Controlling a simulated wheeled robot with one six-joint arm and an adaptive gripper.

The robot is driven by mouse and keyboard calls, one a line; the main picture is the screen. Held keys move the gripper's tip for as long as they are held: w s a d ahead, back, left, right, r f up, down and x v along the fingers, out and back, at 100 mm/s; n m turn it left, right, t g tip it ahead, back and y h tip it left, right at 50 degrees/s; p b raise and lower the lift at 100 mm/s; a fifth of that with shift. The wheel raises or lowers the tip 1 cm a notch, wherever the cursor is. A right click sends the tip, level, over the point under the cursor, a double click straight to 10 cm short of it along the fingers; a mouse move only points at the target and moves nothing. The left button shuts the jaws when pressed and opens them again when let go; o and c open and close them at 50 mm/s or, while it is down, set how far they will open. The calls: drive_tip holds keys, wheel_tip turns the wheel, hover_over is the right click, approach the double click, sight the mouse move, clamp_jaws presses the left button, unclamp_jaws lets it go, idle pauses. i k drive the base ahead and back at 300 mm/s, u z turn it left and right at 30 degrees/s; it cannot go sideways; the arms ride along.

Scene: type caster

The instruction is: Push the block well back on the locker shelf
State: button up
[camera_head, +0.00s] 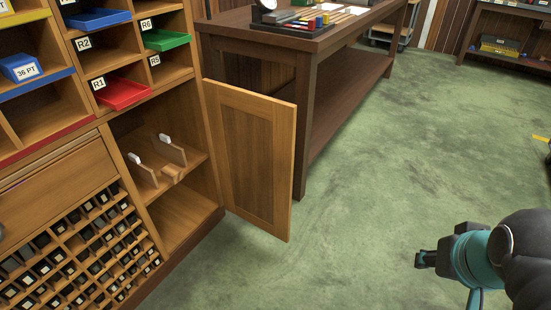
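The locker (187,222) is the open wooden cupboard at left, with its door (252,160) swung out to the right. Its shelf (198,157) is at mid height. My gripper (424,260) is at the lower right over the green floor, far from the locker and touching nothing visible. Its finger gap is too small to judge.
A dark workbench (300,100) with tools is behind the door. Red (122,93), green and blue trays fill the upper compartments; a blue 36 PT box (22,68) is at far left. Green floor is clear between.

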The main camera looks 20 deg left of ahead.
sight(172, 173)
drive_tip(key=i, duration=2.8)
drive_tip(key=u, duration=3.75)
drive_tip(key=k, duration=0.3)
drive_tip(key=u, duration=0.05)
